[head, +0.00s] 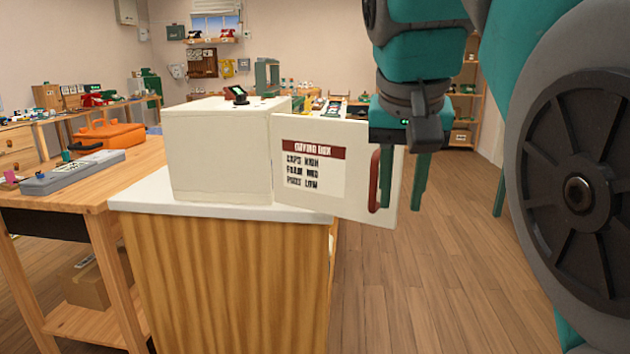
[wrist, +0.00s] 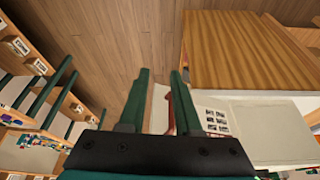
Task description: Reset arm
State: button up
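A white curing box (head: 218,150) stands on a white-topped wooden cabinet. Its door (head: 310,205) is swung open to the right, with a label and a red vertical handle (head: 374,180). My gripper (head: 404,205) is at the door's free end, just right of the handle, fingers pointing down. The fingers are apart, with a strip of the door showing between them in both views. In the wrist view, the door (wrist: 159,105) and the red handle (wrist: 182,112) show by the right finger of my gripper (wrist: 160,75). I cannot tell whether the fingers touch either. The box's inside is hidden.
A wooden table (head: 75,190) at the left holds a grey power strip (head: 75,172) and an orange case (head: 108,135). A small dark device (head: 236,94) sits on the box. Shelves (head: 466,100) stand at the back right. The wooden floor (head: 450,270) right of the cabinet is clear.

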jog(key=s+d+f+n+g, duration=0.1)
jog(key=s+f+g, duration=0.1)
jog(key=s+f, duration=0.4)
jog(key=s+d+f+g, duration=0.2)
jog(key=s+f, duration=0.5)
jog(key=f, duration=1)
jog(key=s+d+f+n+g+y, duration=0.1)
jog(key=s+f, duration=0.6)
jog(key=f, duration=0.5)
jog(key=shift+d+n+g, duration=0.2)
jog(key=shift+n+g, duration=0.1)
jog(key=shift+g, duration=0.1)
jog(key=shift+a, duration=0.1)
